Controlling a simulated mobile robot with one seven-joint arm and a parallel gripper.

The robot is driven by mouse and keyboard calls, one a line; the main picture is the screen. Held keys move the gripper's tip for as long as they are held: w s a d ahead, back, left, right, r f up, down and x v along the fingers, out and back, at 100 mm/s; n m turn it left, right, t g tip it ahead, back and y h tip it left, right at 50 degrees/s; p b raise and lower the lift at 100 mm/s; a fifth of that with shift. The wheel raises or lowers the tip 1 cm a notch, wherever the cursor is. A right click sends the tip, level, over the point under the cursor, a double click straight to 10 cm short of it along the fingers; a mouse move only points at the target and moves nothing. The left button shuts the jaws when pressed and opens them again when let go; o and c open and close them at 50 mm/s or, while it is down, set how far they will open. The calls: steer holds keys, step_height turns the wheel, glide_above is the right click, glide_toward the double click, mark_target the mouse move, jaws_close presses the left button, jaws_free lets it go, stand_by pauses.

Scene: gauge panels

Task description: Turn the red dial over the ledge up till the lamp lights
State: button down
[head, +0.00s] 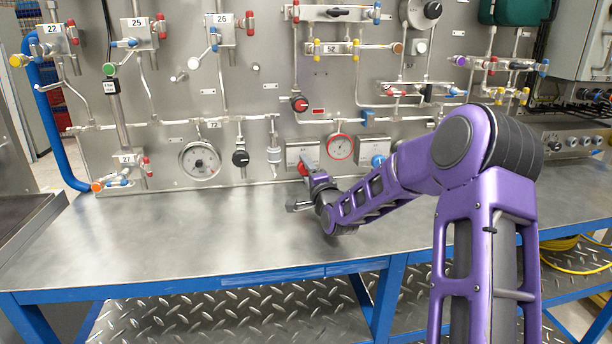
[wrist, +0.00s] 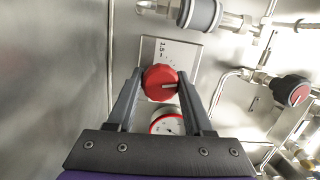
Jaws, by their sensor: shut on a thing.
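The red dial (wrist: 160,82) has a ribbed rim and a pale pointer line, and sits on a white scale plate (wrist: 183,57). My gripper (wrist: 160,79) is shut on it, one finger on each side. In the head view the dial (head: 303,169) shows as a small red patch low on the panel, just above the bench ledge (head: 180,230), partly hidden by my gripper (head: 306,170). A small red rectangular window (head: 318,111) is on the panel above; I cannot tell whether it is the lamp or whether it is lit.
A red-rimmed gauge (head: 340,147) is close to the dial, and it shows in the wrist view (wrist: 168,123). A blue dial (head: 377,161), a black dial (head: 240,158) and a red-faced black dial (head: 300,104) are nearby. Pipes cross the panel above. The bench top is mostly clear.

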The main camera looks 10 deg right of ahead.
steer(key=m+b, duration=0.1)
steer(key=m, duration=0.2)
steer(key=shift+r+m+t+h, duration=0.1)
steer(key=shift+m+t+h, duration=0.45)
steer(key=shift+m, duration=1.45)
steer(key=shift+c, duration=1.6)
jaws_free()
steer(key=s, duration=0.4)
steer(key=s+f, duration=0.1)
steer(key=s, duration=0.3)
steer(key=s+d, duration=0.1)
steer(key=s, duration=0.3)
steer(key=shift+f+p, duration=0.3)
steer(key=shift+w, duration=0.1)
